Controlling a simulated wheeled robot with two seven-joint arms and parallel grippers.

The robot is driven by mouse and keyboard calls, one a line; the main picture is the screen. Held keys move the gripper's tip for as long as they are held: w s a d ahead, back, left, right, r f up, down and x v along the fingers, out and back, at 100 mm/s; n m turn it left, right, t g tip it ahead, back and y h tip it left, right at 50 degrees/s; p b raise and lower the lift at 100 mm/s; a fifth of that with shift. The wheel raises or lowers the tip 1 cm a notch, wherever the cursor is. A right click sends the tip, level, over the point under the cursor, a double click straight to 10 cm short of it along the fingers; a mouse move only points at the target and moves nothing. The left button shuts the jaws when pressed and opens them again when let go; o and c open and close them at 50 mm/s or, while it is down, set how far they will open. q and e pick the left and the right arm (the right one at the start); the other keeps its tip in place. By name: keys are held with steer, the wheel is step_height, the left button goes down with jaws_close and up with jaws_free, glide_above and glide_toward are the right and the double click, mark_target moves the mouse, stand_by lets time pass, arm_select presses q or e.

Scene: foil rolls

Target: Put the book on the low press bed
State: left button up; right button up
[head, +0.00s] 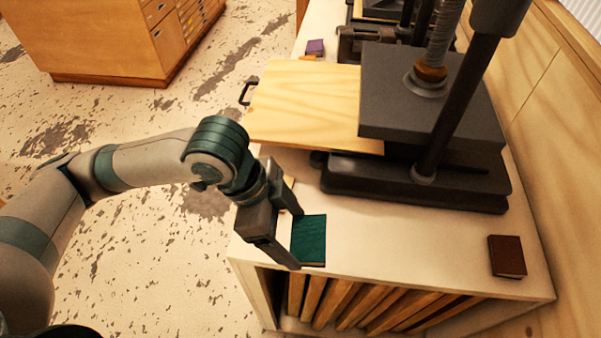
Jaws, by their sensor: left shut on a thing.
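A green book (312,238) is at the near left corner of the pale bench top. My left gripper (296,239) is shut on its left side, one finger at the far edge and one at the near edge. I cannot tell whether the book touches the bench or is slightly above it. The black press (415,95) stands farther back, with a heavy upper block over a dark low bed (410,188). A light wooden board (305,100) with a handle sticks out to the left from the press. My right gripper is not in view.
A brown book (507,256) lies at the bench's right end, and a small purple book (315,47) lies at the back. The bench top (400,245) is clear between the green and brown books. Another dark device (362,42) stands behind the press.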

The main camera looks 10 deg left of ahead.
arm_select(q)
steer(key=w+a+r+n+t+y+b, duration=0.2)
steer(key=w+a+n+t+y+b, duration=0.1)
steer(key=w+a+n, duration=1.1)
steer(key=w+n+t+y, duration=0.1)
steer(key=w+n, duration=0.2)
steer(key=shift+w+a+r, duration=0.3)
